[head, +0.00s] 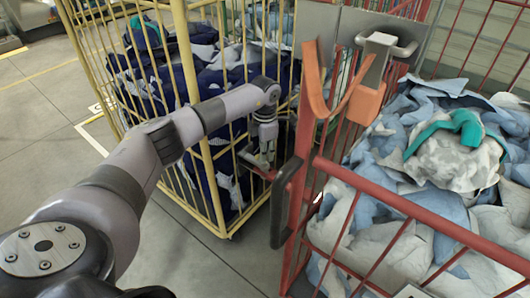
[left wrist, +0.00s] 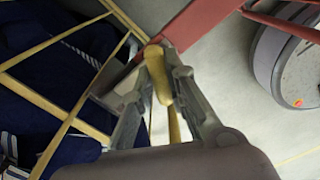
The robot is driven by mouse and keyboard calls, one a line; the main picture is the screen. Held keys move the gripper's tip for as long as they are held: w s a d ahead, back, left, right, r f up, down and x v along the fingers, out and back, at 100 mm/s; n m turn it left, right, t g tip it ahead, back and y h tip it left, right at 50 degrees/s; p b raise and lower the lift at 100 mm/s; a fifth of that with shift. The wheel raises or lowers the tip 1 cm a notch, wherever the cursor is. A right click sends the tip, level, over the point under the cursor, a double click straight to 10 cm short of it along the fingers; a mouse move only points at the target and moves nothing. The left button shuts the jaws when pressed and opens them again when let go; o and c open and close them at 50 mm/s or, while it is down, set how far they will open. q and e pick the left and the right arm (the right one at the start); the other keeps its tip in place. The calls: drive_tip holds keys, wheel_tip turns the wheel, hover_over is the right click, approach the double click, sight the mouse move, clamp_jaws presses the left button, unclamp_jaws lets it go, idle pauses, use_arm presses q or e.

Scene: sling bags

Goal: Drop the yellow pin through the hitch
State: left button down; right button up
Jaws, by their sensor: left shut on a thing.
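My left gripper (head: 262,163) reaches down into the gap between the yellow cage cart and the red cage cart. In the left wrist view its two fingers (left wrist: 158,78) are closed on the yellow pin (left wrist: 158,76), whose yellow shaft also shows below between the fingers. A red bar (left wrist: 200,24), which may be part of the hitch, comes right up to the fingertips. I cannot tell whether the pin's end is in a hole. In the head view the gripper hides the pin. My right gripper is not in view.
The yellow cage cart (head: 207,168) holds dark blue and grey cloth. The red cage cart (head: 430,217), with a dark handle (head: 283,203), holds pale blue cloth and a teal strip (head: 445,132). Bare floor (head: 45,130) lies left.

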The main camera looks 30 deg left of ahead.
use_arm(q)
drive_tip(key=shift+f, duration=0.1)
drive_tip(key=shift+f, duration=0.1)
drive_tip(key=c, duration=1.5)
unclamp_jaws()
wheel_tip(320, 180, up, 12)
drive_tip(key=shift+r, duration=0.1)
